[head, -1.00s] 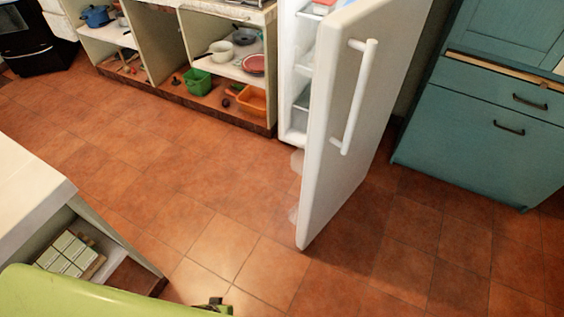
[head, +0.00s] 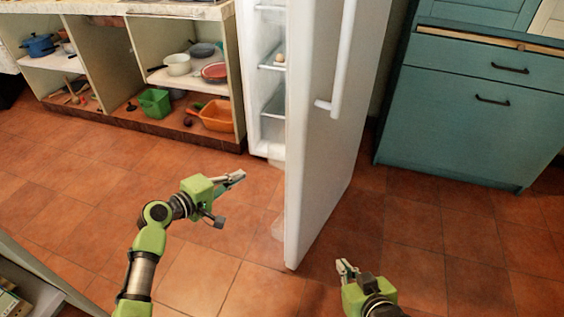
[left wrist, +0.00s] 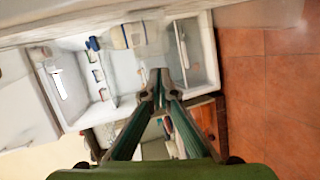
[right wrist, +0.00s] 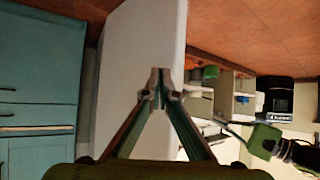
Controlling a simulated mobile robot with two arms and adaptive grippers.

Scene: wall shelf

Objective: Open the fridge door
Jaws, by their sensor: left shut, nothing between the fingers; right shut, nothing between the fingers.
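The white fridge door (head: 322,130) stands swung well out from the fridge (head: 262,120), its edge toward me, in the head view. Its white handle (head: 343,60) is on the outer face. My left gripper (head: 240,177) is shut and empty, left of the door on its inner side, apart from it in the picture. My right gripper (head: 345,267) is shut and empty, low on the outer side near the door's bottom corner. The left wrist view shows the fridge interior (left wrist: 98,75) beyond the fingertips. The right wrist view shows the door (right wrist: 135,75) behind the fingertips.
Open shelves with a green bin (head: 154,102), an orange bin (head: 217,117) and pots stand left of the fridge. A teal cabinet (head: 450,125) stands to the right. A pale unit (head: 35,285) is at lower left. Tiled floor between is clear.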

